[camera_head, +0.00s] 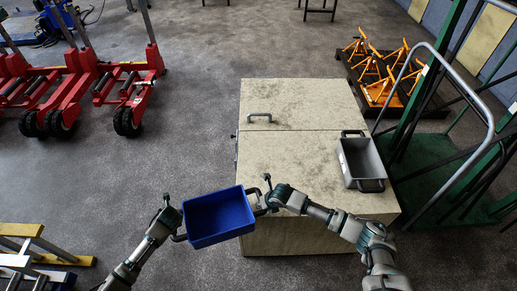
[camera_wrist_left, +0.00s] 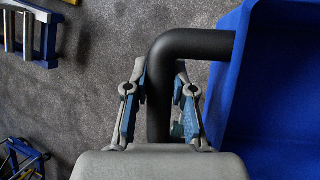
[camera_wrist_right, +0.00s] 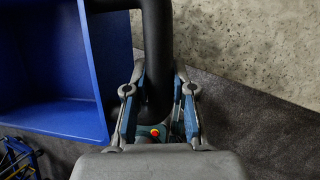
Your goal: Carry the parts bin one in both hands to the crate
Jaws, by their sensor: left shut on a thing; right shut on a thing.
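The parts bin one, taken to be the blue open bin (camera_head: 218,215), is empty and hangs between my two hands, in front of a large beige box (camera_head: 285,90). The box looks like the crate. My left gripper (camera_head: 178,236) is shut on the bin's left black handle; the left wrist view shows the fingers (camera_wrist_left: 158,95) on both sides of the bar. My right gripper (camera_head: 264,203) is shut on the right handle, as in the right wrist view (camera_wrist_right: 158,95). The bin looks slightly turned and its right end is close to the box's front edge.
A grey bin (camera_head: 361,158) with dark handles stands on the box's right side; the rest of its top is clear. A green trolley (camera_head: 440,180) with rails and orange stands (camera_head: 380,85) are at right. Red jacks (camera_head: 130,90) stand at left, a yellow ladder (camera_head: 35,240) lower left.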

